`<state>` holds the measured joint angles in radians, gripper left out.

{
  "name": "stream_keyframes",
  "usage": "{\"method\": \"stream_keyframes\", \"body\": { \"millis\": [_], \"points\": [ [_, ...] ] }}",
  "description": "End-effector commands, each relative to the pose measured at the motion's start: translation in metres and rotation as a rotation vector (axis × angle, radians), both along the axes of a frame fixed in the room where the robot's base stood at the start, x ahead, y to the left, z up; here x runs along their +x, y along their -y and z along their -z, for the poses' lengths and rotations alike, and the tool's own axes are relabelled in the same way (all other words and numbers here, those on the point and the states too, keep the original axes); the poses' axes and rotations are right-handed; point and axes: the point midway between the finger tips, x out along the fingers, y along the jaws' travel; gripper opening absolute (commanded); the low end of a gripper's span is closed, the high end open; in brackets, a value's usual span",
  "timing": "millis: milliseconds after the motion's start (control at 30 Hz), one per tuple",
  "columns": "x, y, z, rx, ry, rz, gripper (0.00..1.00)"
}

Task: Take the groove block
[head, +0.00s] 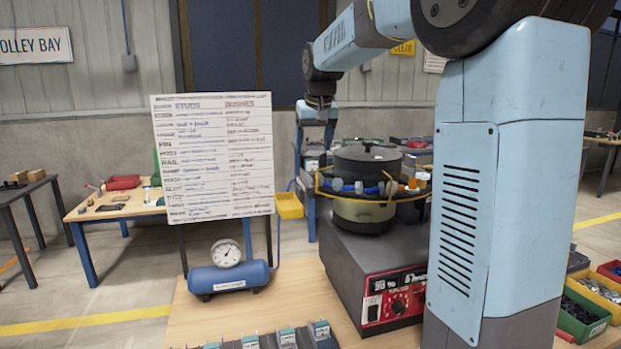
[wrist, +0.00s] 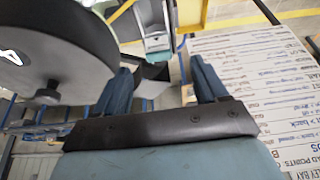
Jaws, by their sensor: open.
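I cannot pick out the groove block for certain in either view. A dark rack (head: 252,341) with several small grey-and-teal blocks shows at the bottom edge of the head view, partly cut off; I cannot tell whether the groove block is among them.
The bowl feeder (head: 364,212) stands on a grey control box (head: 395,296). A printed chart board (head: 213,157) stands left of it, behind a blue tank with a gauge (head: 228,276). Coloured bins (head: 581,318) sit at the right. Bare bench (head: 305,300) lies between tank and box.

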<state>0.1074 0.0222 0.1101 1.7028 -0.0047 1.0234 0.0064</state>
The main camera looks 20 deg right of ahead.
Motion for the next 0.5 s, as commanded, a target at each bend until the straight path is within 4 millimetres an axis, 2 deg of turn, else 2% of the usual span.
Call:
{"method": "stream_keyframes", "body": {
  "millis": [100, 500],
  "points": [
    [0.007, 0.000, 0.019, 0.000, -0.004, 0.000, 0.72],
    [0.018, 0.001, 0.048, 0.000, -0.003, 0.000, 0.72]
  ]
}}
